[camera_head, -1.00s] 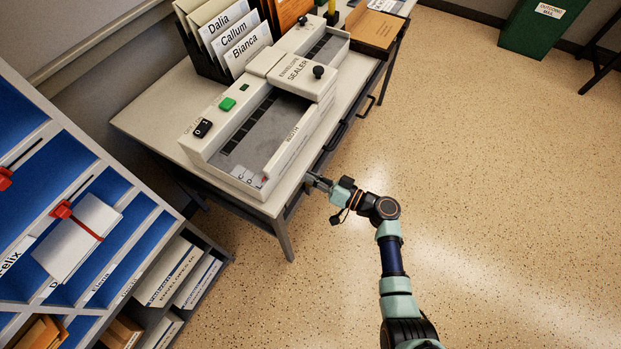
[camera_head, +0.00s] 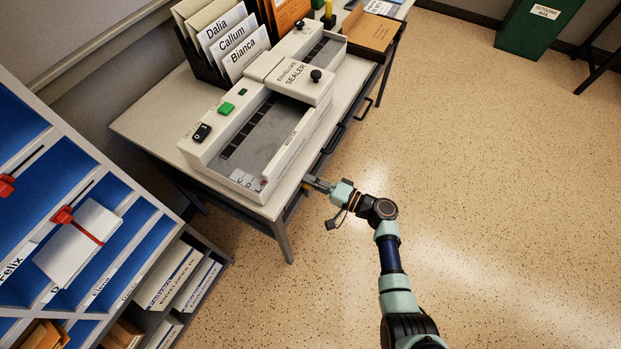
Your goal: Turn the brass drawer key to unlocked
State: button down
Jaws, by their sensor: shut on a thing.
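My gripper (camera_head: 311,183) is at the front edge of the table (camera_head: 150,122), by the drawer fronts under the envelope sealer. It is shut at the drawer front, where the brass key is. The key itself is too small and hidden by the fingers to make out, so its angle cannot be told. A small yellowish patch (camera_head: 292,207) shows on the table's front just left of the fingers.
The envelope sealer (camera_head: 215,157) stands on the table close above my gripper. Dark drawer handles (camera_head: 334,138) stick out to the upper right along the front. A sorting rack (camera_head: 150,207) stands at left. The speckled floor (camera_head: 480,190) at right is clear.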

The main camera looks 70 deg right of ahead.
jog(key=shift+f+m, duration=0.1)
jog(key=shift+m, duration=0.5)
jog(key=c, duration=1.3)
grip_release()
jog(key=s, duration=0.4)
jog(key=s+a, duration=0.1)
jog(key=s, duration=0.3)
jog(key=s+a, duration=0.1)
jog(key=s, duration=0.3)
jog(key=shift+w, duration=0.1)
